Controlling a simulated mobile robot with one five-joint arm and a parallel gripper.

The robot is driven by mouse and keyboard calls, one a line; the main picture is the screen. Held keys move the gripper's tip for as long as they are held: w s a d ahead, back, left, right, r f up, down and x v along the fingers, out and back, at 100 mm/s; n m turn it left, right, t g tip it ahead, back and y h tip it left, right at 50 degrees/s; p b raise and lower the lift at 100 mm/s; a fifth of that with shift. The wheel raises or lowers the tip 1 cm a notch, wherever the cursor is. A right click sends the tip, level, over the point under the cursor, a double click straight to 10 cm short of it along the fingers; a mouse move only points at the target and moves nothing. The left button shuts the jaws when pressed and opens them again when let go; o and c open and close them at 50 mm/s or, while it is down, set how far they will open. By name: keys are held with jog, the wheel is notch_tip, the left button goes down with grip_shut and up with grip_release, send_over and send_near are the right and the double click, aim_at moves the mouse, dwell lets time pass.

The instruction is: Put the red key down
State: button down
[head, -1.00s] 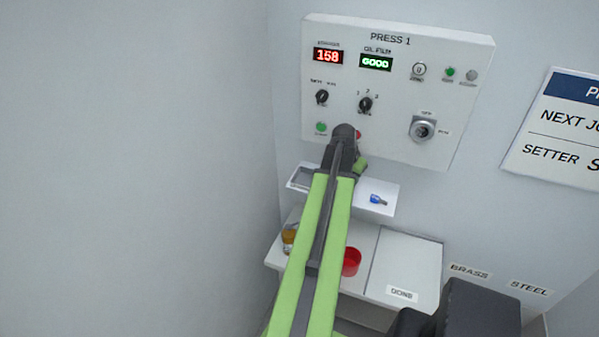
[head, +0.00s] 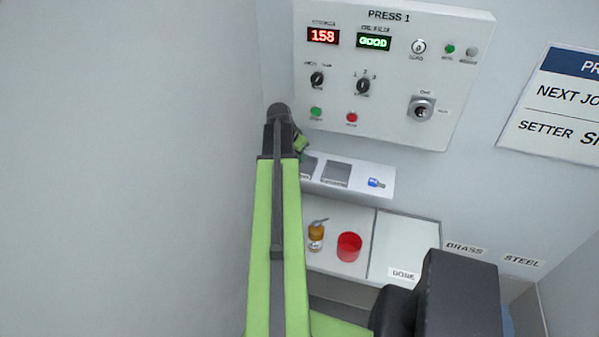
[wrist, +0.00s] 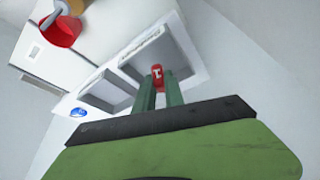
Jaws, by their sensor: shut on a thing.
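The red key (wrist: 157,73) is held between the fingertips of my gripper (wrist: 158,88) in the wrist view. It appears over or near one compartment of the small white tray (wrist: 120,112); I cannot tell whether it touches the tray. In the head view the tray (head: 360,183) is on the wall below the press panel, with two grey compartments. My arm and gripper cover its left end, and the red key is hidden there.
The PRESS 1 panel (head: 385,110) is above the tray. Below it, a shelf holds a red cup (head: 349,246) and an amber-topped item (head: 316,232). A white DONE area (head: 405,245) is to the right. A bare wall (head: 130,170) stands close on the left.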

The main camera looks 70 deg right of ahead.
jog(key=shift+f+b, duration=2)
jog(key=shift+f, duration=0.05)
jog(key=c, duration=1.4)
grip_release()
jog(key=shift+r, duration=0.1)
jog(key=shift+r, duration=0.1)
jog(key=shift+r+p, duration=0.25)
jog(key=shift+p, duration=0.2)
jog(key=p+v, duration=1.1)
jog(key=shift+a+r, duration=0.25)
jog(key=shift+r, duration=0.1)
